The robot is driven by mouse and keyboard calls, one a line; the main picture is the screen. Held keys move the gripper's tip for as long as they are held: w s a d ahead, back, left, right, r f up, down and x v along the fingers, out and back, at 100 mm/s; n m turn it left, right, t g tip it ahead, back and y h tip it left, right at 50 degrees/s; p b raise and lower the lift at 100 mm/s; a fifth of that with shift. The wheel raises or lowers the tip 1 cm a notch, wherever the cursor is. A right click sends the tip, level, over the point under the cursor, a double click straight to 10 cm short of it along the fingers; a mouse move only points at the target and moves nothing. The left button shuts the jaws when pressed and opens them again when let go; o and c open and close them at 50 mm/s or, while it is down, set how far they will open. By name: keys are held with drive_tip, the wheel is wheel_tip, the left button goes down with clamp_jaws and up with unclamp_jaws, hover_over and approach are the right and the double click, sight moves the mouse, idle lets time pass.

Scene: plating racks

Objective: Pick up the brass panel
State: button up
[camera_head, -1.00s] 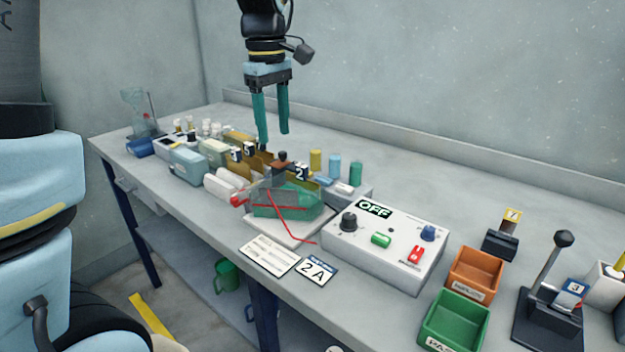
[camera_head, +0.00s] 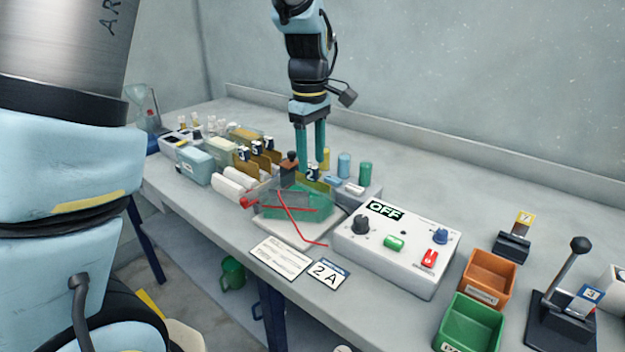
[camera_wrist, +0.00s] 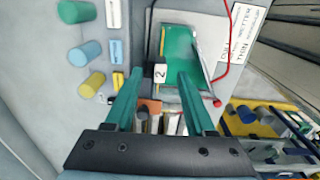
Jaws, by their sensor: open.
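A brass-coloured panel (camera_head: 324,188) with a black-and-white tag "2" stands upright at the back of the green bath (camera_head: 285,212). In the wrist view the tag (camera_wrist: 160,73) sits between the fingertips, and the panel itself is hardly seen, edge-on. My gripper (camera_head: 311,168) points down over this tag, its teal fingers apart with nothing gripped; it also shows in the wrist view (camera_wrist: 160,76). I cannot tell whether the fingertips are level with the tag or still above it. Several brown-gold tagged panels (camera_head: 258,160) stand in a row to the left.
A brown-topped post (camera_head: 289,166) stands close left of the fingers. Coloured cylinders (camera_head: 344,165) stand behind right. A red wire (camera_head: 298,222) crosses the bath. The control box (camera_head: 395,240) reads OFF. Orange (camera_head: 488,278) and green bins (camera_head: 470,325) and a panel tagged "7" (camera_head: 523,223) are to the right.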

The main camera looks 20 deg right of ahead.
drive_tip(key=shift+f, duration=0.9)
drive_tip(key=shift+c, duration=0.2)
clamp_jaws()
idle(0.5)
